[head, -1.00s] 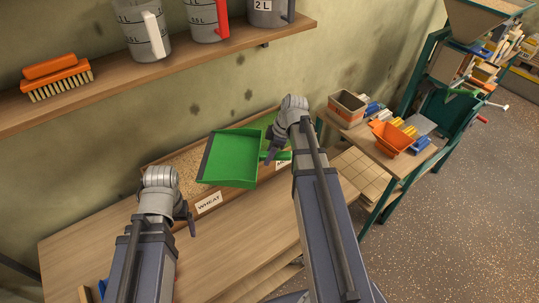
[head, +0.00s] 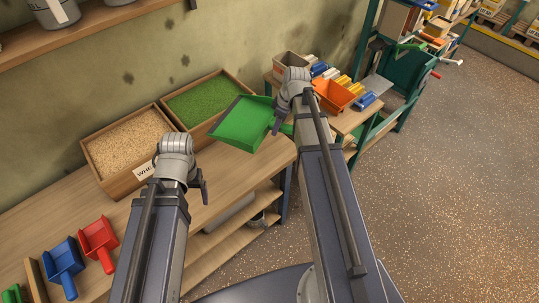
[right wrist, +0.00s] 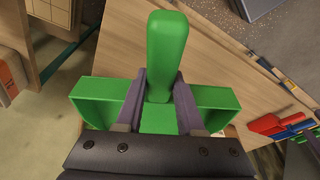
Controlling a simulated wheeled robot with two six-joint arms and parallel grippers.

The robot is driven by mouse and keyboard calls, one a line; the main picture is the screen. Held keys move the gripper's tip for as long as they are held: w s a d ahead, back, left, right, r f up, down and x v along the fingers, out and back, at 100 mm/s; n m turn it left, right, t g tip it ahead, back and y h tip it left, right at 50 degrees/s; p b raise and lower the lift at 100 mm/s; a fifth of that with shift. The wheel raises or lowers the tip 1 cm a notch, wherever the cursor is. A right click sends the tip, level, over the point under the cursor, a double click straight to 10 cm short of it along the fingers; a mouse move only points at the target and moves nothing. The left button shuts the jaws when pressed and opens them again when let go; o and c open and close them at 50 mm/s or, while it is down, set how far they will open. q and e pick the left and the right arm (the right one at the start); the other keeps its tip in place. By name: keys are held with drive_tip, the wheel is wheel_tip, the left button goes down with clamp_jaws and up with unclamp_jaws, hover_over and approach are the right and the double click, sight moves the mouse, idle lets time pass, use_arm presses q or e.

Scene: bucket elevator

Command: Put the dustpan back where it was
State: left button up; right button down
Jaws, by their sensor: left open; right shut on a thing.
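A green dustpan (head: 243,122) is held up in the head view, its pan in front of the right end of the wooden table. My right gripper (head: 282,124) is shut on its handle. In the right wrist view the fingers (right wrist: 160,92) of my right gripper close on the handle (right wrist: 167,50), with the pan (right wrist: 218,103) behind them. My left gripper (head: 196,185) is open and empty over the table (head: 225,170), left of and nearer than the dustpan.
A box of wheat (head: 112,185) and a box of green grains (head: 170,124) stand at the wall. Red (head: 97,238) and blue (head: 63,262) scoops lie at the table's left. A side table holds an orange bin (head: 340,97). Open floor (head: 450,180) lies to the right.

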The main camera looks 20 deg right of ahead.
drive_tip(key=shift+s+d, duration=0.1)
drive_tip(key=shift+d, duration=0.15)
drive_tip(key=b+x, duration=0.4)
drive_tip(key=s+d+b+x, duration=0.1)
drive_tip(key=b+x, duration=0.4)
drive_tip(key=s+d+b+x, duration=0.1)
drive_tip(key=b+x, duration=0.4)
drive_tip(key=shift+s+f, duration=0.15)
drive_tip(key=shift+f, duration=0.2)
drive_tip(key=b+x, duration=0.3)
drive_tip(key=b, duration=0.1)
drive_tip(key=shift+s+d+f, duration=0.25)
drive_tip(key=shift+f, duration=0.2)
drive_tip(key=shift+f, duration=0.15)
drive_tip(key=c, duration=0.5)
unclamp_jaws()
